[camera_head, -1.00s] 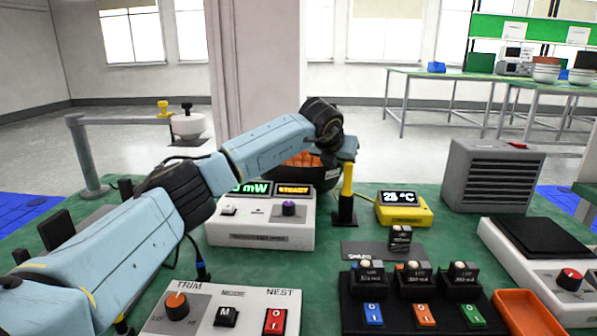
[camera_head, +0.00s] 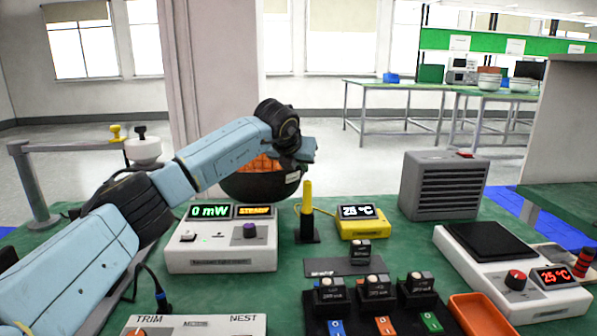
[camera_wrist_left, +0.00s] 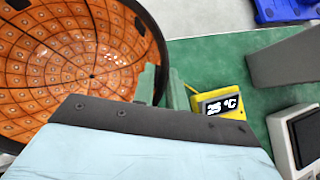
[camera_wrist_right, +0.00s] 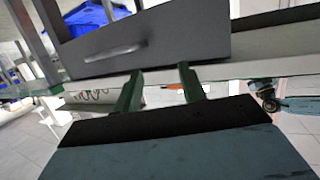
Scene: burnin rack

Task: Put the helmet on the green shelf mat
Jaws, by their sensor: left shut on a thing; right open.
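The helmet is a round shell, dark outside (camera_head: 262,186) with an orange, grid-lined inside that shows in the left wrist view (camera_wrist_left: 75,65). My left gripper (camera_head: 304,152) is shut on its rim, at the far side of the bench. The helmet hangs with its open side up, behind the white meter box. My left fingers partly hide the rim. A shelf unit at the right edge has a green surface (camera_head: 560,198) that may be the green shelf mat; only part shows. My right gripper (camera_wrist_right: 160,90) is open and empty, facing a grey drawer-like box with a handle (camera_wrist_right: 125,50).
The green bench holds the meter box (camera_head: 222,258), a yellow temperature display (camera_head: 362,227), a grey vented box (camera_head: 443,187), a white hotplate-like device (camera_head: 520,285) and an orange tray (camera_head: 482,316). A post with a rail (camera_head: 32,185) stands left. Open floor lies behind.

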